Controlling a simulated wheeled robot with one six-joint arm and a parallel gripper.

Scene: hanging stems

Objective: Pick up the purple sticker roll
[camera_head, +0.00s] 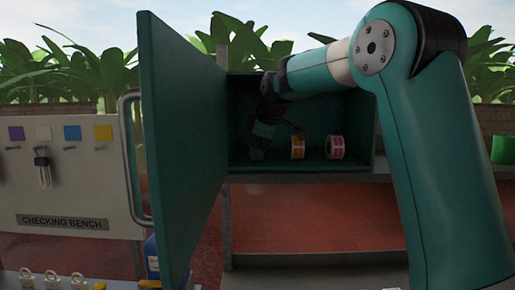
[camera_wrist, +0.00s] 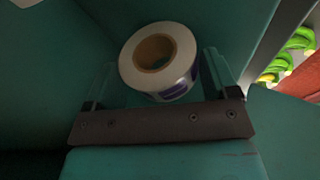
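The purple sticker roll (camera_wrist: 180,88), white with purple print and a brown core, lies in a corner of the green cabinet in the wrist view.
An orange roll (camera_head: 298,148) and a pink roll (camera_head: 335,148) stand in the cabinet to the right of my gripper. The open cabinet door (camera_head: 180,140) stands on the left. A checking bench board (camera_head: 70,190) with coloured squares is further left.

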